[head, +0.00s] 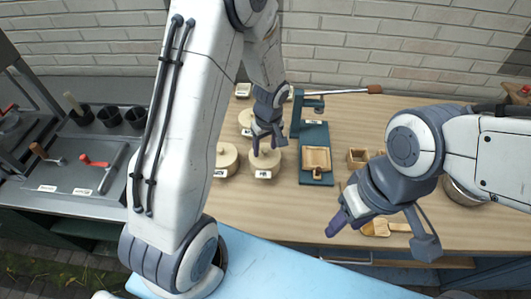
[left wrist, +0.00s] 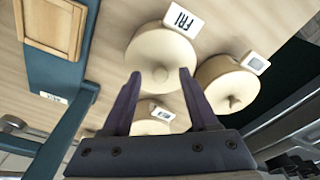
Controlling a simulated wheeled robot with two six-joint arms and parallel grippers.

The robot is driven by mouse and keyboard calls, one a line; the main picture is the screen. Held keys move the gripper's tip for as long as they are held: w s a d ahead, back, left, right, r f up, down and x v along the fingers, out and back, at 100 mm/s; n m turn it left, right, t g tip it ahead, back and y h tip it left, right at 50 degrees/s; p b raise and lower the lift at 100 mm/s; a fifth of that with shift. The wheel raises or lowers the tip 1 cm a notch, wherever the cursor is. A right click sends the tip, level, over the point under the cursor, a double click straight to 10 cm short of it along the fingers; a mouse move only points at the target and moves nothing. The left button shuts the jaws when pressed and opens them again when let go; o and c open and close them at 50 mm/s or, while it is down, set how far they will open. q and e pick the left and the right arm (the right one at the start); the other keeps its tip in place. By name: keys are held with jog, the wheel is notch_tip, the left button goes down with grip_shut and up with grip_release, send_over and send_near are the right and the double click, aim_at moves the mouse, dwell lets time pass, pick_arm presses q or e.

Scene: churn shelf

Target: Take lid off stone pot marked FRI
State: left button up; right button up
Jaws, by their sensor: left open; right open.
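The stone pot marked FRI (head: 264,165) stands on the wooden counter with its label facing the front. In the left wrist view its pale round lid (left wrist: 163,50) with a small knob (left wrist: 160,75) sits on top, beside the FRI label (left wrist: 183,20). My left gripper (head: 266,145) is above this pot, fingers pointing down, partly covering it in the head view. In the left wrist view its two fingers (left wrist: 158,88) are apart, with the lid's knob showing between them and nothing held. My right gripper (head: 378,238) is open and empty over the counter's front edge at the right.
A similar lidded pot (head: 227,156) stands close on the left, and another (head: 245,117) behind. A teal press (head: 315,132) with a long lever and a square wooden mould (head: 316,157) stands close on the right. A wooden paddle (head: 376,228) lies near my right gripper.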

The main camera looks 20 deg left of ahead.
pick_arm(q)
jog(key=shift+f, duration=0.35)
grip_shut()
jog(key=shift+r, duration=0.1)
